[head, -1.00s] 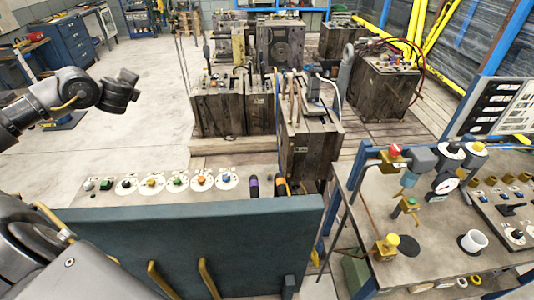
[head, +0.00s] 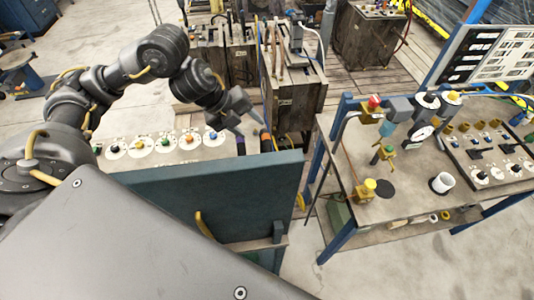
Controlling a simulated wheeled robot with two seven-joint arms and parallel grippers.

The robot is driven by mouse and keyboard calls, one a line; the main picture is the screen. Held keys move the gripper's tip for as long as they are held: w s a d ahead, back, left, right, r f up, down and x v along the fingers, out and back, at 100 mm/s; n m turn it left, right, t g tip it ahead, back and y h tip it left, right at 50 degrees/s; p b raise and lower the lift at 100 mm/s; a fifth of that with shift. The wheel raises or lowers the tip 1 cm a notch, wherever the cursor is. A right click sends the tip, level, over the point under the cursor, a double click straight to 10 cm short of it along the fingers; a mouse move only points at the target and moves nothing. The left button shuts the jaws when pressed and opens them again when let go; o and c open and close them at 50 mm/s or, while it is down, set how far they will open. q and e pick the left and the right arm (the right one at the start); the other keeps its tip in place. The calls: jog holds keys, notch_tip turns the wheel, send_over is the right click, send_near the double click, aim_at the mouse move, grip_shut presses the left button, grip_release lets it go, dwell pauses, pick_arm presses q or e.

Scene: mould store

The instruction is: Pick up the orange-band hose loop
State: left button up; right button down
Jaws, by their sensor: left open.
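The orange-band hose loop (head: 266,143) is at the right end of the grey bench top, just behind the top edge of the teal panel. Only a small dark piece with some orange shows, and the rest is hidden. My left gripper (head: 249,121) is open and empty, just above and left of the loop. Its fingers point down towards it, and a gap seems to show between them. I cannot tell its exact height above the loop. My right gripper is not in view.
The teal panel (head: 205,205) stands in front of the bench. A row of coloured knobs on white discs (head: 165,145) lies left of the gripper. Wooden-sided moulds (head: 293,95) stand behind. A worktable (head: 405,190) with valves and a gauge stands to the right.

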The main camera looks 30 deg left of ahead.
aim_at(264, 135)
pick_arm(q)
jog(key=x, duration=0.4)
jog(key=shift+w+d+f, duration=0.1)
jog(key=shift+w+f, duration=0.1)
jog(key=shift+w+d+f+p, duration=0.1)
jog(key=shift+w+f+p, duration=0.15)
jog(key=shift+p, duration=0.35)
jog(key=x, duration=0.3)
jog(key=p+x, duration=0.1)
jog(key=shift+w+a+f, duration=0.2)
jog(key=shift+w+f, duration=0.05)
jog(key=shift+w, duration=0.05)
grip_shut()
jog(key=shift+r, duration=0.15)
notch_tip(264, 135, up, 10)
jog(key=shift+f+b, duration=0.1)
jog(key=shift+b, duration=0.6)
